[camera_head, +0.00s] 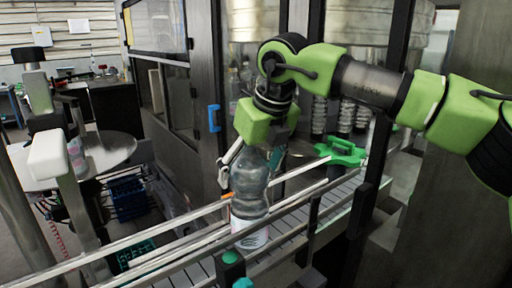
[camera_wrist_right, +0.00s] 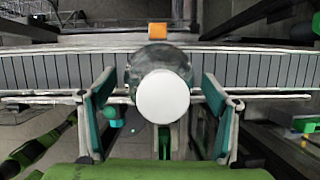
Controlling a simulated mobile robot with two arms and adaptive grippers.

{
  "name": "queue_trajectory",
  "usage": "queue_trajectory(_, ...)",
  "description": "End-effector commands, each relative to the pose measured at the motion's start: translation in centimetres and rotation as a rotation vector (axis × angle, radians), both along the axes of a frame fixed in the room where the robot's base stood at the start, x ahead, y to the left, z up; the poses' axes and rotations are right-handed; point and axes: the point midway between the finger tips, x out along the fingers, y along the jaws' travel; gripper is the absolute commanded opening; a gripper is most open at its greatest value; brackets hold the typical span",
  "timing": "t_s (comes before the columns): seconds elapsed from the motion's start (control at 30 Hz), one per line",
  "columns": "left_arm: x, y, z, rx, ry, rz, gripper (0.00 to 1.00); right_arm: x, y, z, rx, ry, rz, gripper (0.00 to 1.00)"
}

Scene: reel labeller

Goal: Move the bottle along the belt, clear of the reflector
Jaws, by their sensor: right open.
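The bottle (camera_head: 250,187) is clear grey plastic with a white label low down, and it stands upright on the belt (camera_head: 285,218). In the right wrist view its white cap (camera_wrist_right: 163,97) is seen from above, over the slatted belt (camera_wrist_right: 50,70). My right gripper (camera_head: 250,167) is open above and around the bottle's upper part. In the wrist view its two fingers (camera_wrist_right: 155,104) lie on either side of the bottle, with gaps showing. A small orange block (camera_wrist_right: 157,31), perhaps the reflector, sits at the belt's far edge, in line with the bottle. My left gripper is not in view.
Metal guide rails (camera_head: 180,222) run along the belt. A green star-shaped part (camera_head: 342,153) stands farther along the belt at right. A dark machine frame with a blue handle (camera_head: 214,118) rises behind. A round table (camera_head: 92,158) is at left.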

Motion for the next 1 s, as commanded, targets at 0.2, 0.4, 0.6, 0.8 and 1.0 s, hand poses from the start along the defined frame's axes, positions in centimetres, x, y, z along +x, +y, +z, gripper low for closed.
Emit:
queue_trajectory(0.2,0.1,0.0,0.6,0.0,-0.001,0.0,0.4,0.5,0.3,-1.3,0.0,0.0,0.001,0.81)
queue_trajectory(0.4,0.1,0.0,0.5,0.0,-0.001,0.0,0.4,0.5,0.4,-1.5,0.001,-0.001,0.001,0.81)
queue_trajectory(0.6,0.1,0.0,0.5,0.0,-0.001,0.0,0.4,0.5,0.4,-1.5,0.001,-0.001,0.001,0.5)
queue_trajectory(0.8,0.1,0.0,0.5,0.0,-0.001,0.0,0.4,0.5,0.4,-1.4,0.001,-0.001,0.001,0.05)
queue_trajectory(1.0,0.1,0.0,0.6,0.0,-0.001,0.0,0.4,0.5,0.4,-1.2,0.002,-0.001,0.001,0.05)
